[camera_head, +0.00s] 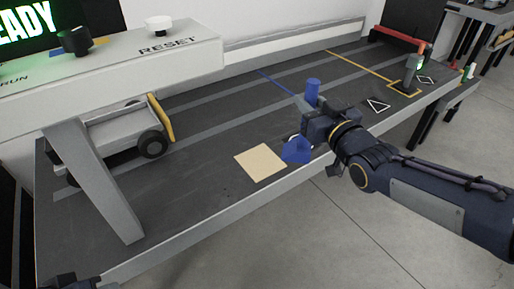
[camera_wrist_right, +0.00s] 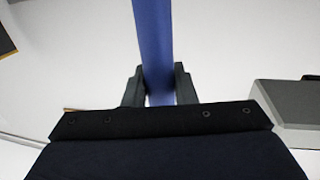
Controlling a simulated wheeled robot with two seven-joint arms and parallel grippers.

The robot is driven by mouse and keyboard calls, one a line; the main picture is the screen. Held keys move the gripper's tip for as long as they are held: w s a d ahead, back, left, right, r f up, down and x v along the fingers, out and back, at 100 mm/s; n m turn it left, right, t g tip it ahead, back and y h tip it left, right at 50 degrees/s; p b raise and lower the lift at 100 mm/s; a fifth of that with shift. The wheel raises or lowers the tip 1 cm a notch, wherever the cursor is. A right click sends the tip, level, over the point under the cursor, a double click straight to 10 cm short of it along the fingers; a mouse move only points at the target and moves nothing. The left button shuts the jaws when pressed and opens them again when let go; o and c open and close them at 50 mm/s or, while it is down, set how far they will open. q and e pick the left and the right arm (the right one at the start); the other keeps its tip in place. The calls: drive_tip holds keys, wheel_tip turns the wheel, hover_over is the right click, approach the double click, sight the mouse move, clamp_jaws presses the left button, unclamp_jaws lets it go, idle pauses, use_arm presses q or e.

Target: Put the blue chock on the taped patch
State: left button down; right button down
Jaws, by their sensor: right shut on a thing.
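The blue chock (camera_head: 297,150) is a wedge with a blue post (camera_head: 312,92) that rises above my right gripper (camera_head: 313,125). The right gripper is shut on the post, which also runs between both fingers in the right wrist view (camera_wrist_right: 153,60). The wedge is just right of the beige square taped patch (camera_head: 260,162), near the bench's front edge. I cannot tell whether the wedge touches the bench. The patch is flat and bare. A dark part of my left arm (camera_head: 70,283) shows at the bottom left; its fingers are not visible.
The dark bench (camera_head: 190,200) has grey stripes. A small cart (camera_head: 125,132) with black wheels stands under the RESET panel (camera_head: 165,60), beside a slanted grey support (camera_head: 95,180). The surface left of the patch is clear.

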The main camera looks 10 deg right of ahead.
drive_tip(key=w+a+f+b, duration=0.4)
drive_tip(key=w+a+f, duration=0.2)
drive_tip(key=w+f, duration=0.6)
drive_tip(key=shift+a+f+b, duration=0.15)
drive_tip(key=shift+f+b, duration=0.15)
drive_tip(key=shift+f, duration=0.1)
drive_tip(key=shift+f+b, duration=0.25)
drive_tip(key=shift+b, duration=0.05)
drive_tip(key=c, duration=1.2)
unclamp_jaws()
drive_tip(key=shift+r, duration=0.15)
